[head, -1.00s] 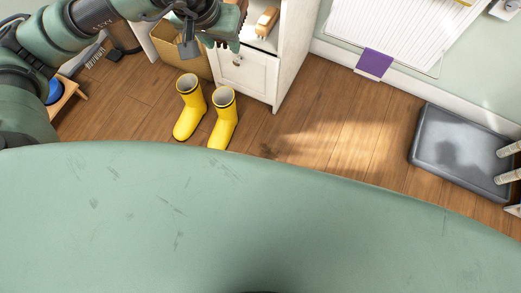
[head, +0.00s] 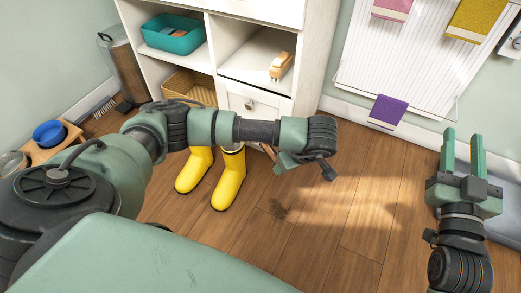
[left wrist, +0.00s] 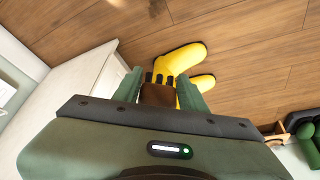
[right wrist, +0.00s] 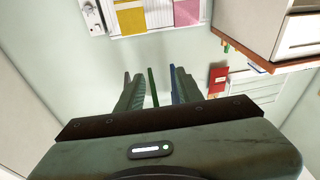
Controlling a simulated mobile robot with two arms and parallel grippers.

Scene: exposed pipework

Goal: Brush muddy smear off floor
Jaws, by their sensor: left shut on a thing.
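A dark muddy smear (head: 278,208) marks the wood floor, right of the yellow boots in the head view. My left gripper (left wrist: 160,90) is shut on a brown brush (left wrist: 157,95) with dark bristle tufts, seen end-on in the left wrist view. In the head view my left gripper (head: 290,160) is above the floor, higher in the picture than the smear, and the brush is mostly hidden behind it. My right gripper (head: 463,152) is open and empty at the right, with its fingers pointing up. The right wrist view shows its fingers apart, facing the wall.
Yellow boots (head: 229,180) stand by the white shelf unit (head: 222,18), partly behind my left arm. A wooden-backed brush (head: 281,66) lies on a shelf. A grey tray (head: 500,226) is behind my right gripper. The floor around the smear is clear.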

